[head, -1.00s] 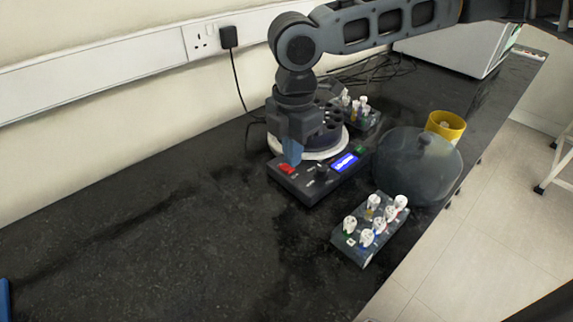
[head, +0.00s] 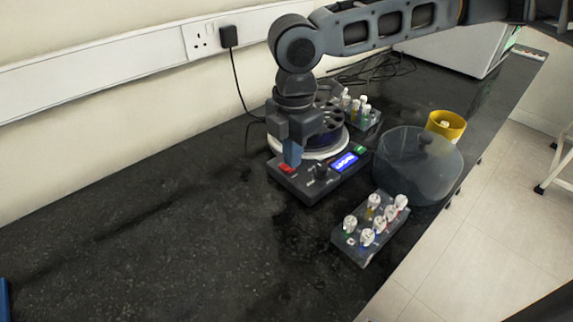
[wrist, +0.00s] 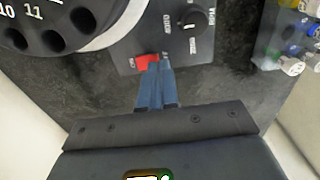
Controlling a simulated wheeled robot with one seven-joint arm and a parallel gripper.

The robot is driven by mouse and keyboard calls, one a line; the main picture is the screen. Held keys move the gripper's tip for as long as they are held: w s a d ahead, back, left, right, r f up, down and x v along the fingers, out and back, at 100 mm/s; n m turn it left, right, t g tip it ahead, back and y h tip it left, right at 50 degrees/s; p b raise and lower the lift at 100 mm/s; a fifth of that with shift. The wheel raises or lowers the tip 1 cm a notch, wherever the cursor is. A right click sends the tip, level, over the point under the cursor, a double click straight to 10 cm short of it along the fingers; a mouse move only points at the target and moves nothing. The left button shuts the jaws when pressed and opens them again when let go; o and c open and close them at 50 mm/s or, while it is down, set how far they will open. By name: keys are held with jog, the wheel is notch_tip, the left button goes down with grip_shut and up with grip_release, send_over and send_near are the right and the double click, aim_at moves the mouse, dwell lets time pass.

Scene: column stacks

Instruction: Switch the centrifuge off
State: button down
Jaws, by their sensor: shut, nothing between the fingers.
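The centrifuge has a dark control panel (head: 318,187) with a red switch (head: 287,169), a black knob (head: 320,172), a lit blue display (head: 345,162) and a green button (head: 360,150). Its rotor sits behind the panel on a white ring, partly hidden by my arm. My gripper (head: 292,163) is shut and empty, pointing down with its blue fingertips right at the red switch. In the wrist view the fingertips (wrist: 154,62) overlap the edge of the red switch (wrist: 146,62); whether they touch it I cannot tell. The knob (wrist: 192,18) is to their right.
A clear dome lid (head: 415,170) lies right of the panel. A rack of capped tubes (head: 365,245) stands in front, another rack (head: 365,118) behind. A yellow cup (head: 447,125) stands near the bench edge. The bench at left is clear.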

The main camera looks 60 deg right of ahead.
jog(key=shift+f+b, duration=0.35)
jog(key=shift+f, duration=0.45)
dwell(0.4)
jog(key=shift+r, duration=0.1)
notch_tip(320, 180, up, 5)
jog(key=p, duration=0.5)
dwell(0.6)
